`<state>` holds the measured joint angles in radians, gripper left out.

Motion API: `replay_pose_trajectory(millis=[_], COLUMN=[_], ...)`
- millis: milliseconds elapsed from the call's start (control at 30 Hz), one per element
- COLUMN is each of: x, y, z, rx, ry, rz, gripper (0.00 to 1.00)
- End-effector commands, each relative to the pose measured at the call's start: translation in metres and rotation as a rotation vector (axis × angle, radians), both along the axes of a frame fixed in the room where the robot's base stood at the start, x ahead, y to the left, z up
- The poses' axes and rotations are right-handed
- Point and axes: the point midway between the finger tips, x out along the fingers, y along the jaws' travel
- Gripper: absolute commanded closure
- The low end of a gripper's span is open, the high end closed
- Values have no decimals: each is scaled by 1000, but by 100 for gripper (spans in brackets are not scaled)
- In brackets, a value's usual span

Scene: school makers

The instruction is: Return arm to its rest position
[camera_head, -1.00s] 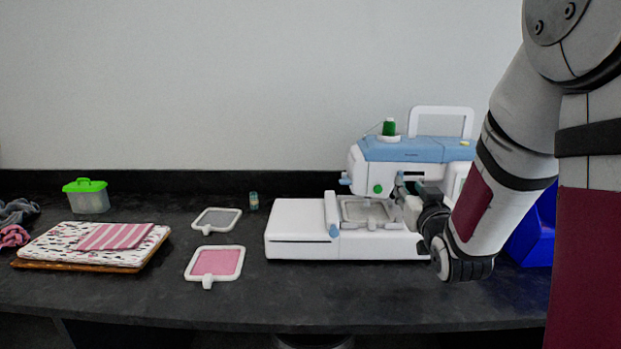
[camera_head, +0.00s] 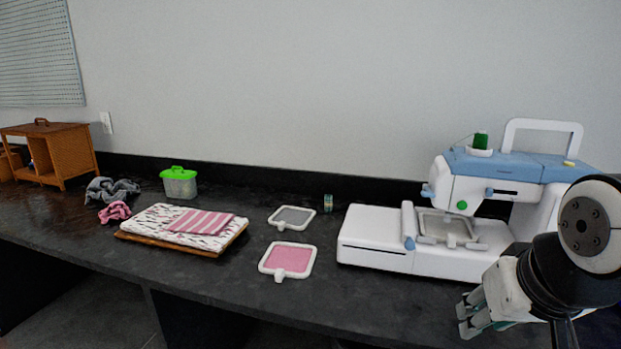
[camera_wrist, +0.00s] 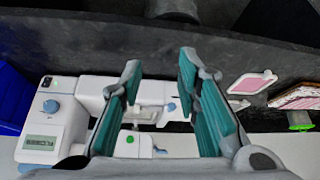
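My gripper (camera_head: 470,315) is at the lower right of the head view, in front of the white and blue embroidery machine (camera_head: 400,240) and apart from it. In the wrist view my gripper (camera_wrist: 158,72) shows two teal-padded fingers spread apart with nothing between them. The machine also shows in the wrist view (camera_wrist: 75,120), behind and beyond the fingers. A hoop (camera_head: 447,228) with grey fabric sits under the machine's head. Part of the machine's right side is hidden by my arm.
Left of the machine lie a pink hoop (camera_head: 287,259), a grey hoop (camera_head: 291,217) and a board with folded fabric (camera_head: 180,228). A green-lidded box (camera_head: 179,184), grey cloth (camera_head: 112,189) and a wooden cabinet (camera_head: 62,155) stand further left. A blue bin (camera_wrist: 14,100) is beside the machine.

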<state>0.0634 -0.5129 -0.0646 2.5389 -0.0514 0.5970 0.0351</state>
Motion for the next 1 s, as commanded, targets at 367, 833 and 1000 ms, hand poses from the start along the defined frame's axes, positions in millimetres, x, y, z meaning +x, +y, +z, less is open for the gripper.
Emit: replay_pose_trajectory(millis=[367, 833, 1000], x=[-123, -156, -155], y=[34, 39, 39], z=[-1, 52, 89], rx=[23, 17, 12], ry=[313, 334, 279], rz=[92, 119, 121], gripper=[70, 70, 70])
